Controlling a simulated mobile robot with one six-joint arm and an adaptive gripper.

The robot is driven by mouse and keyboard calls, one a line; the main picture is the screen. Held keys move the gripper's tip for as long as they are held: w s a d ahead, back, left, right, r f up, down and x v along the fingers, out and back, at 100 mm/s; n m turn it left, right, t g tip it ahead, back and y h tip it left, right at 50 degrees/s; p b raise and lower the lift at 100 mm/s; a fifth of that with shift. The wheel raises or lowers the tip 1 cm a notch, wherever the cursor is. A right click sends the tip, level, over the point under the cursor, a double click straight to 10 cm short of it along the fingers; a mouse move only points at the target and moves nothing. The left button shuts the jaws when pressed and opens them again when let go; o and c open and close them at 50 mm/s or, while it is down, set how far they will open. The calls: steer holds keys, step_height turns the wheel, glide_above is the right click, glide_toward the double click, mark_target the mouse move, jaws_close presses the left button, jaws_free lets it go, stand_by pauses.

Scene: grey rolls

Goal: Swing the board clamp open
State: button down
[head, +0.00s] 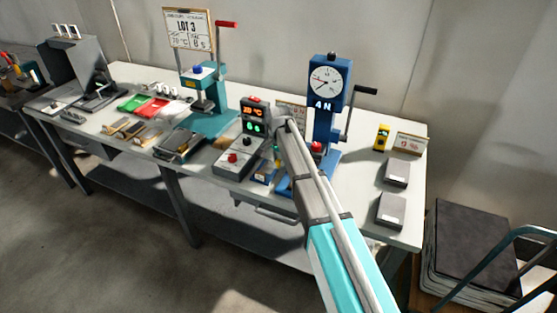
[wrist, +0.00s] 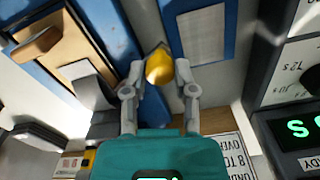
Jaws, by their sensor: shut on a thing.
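In the wrist view, my gripper (wrist: 158,72) has its two grey fingers closed around a rounded yellow knob (wrist: 159,64). The knob sits against a blue part (wrist: 152,106) that runs down between the fingers. Whether this knob is the board clamp's handle cannot be told for certain. In the head view, my arm reaches to the foot of the blue press (head: 328,95), which has a round dial and a "4 N" readout. My arm hides the fingertips and most of the clamp area there.
A control box (head: 240,157) with lit displays stands just left of my arm. The teal press (head: 208,110) is further left. A crank handle (head: 364,91) sticks out right of the blue press. Two grey blocks, one of them here (head: 391,209), lie near the bench's right end.

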steer(key=shift+s+n, duration=0.2)
steer(key=shift+n, duration=0.1)
stand_by(0.6)
steer(key=shift+s+d+n, duration=0.15)
steer(key=shift+s+n, duration=0.2)
steer(key=shift+n, duration=0.35)
steer(key=n, duration=0.1)
steer(key=s+n, duration=0.1)
steer(key=n, duration=0.1)
steer(key=shift+s+d, duration=0.2)
steer(key=shift+d, duration=0.15)
steer(key=n, duration=0.2)
steer(key=s+d+n, duration=0.1)
steer(key=shift+d+n, duration=0.1)
steer(key=shift+n, duration=0.3)
steer(key=shift+s+d+n, duration=0.1)
steer(key=shift+d+n, duration=0.2)
steer(key=shift+n, duration=0.5)
steer(key=shift+s+d+n, duration=0.1)
steer(key=shift+d+n, duration=0.2)
steer(key=shift+n, duration=0.5)
steer(key=shift+c, duration=2)
jaws_free()
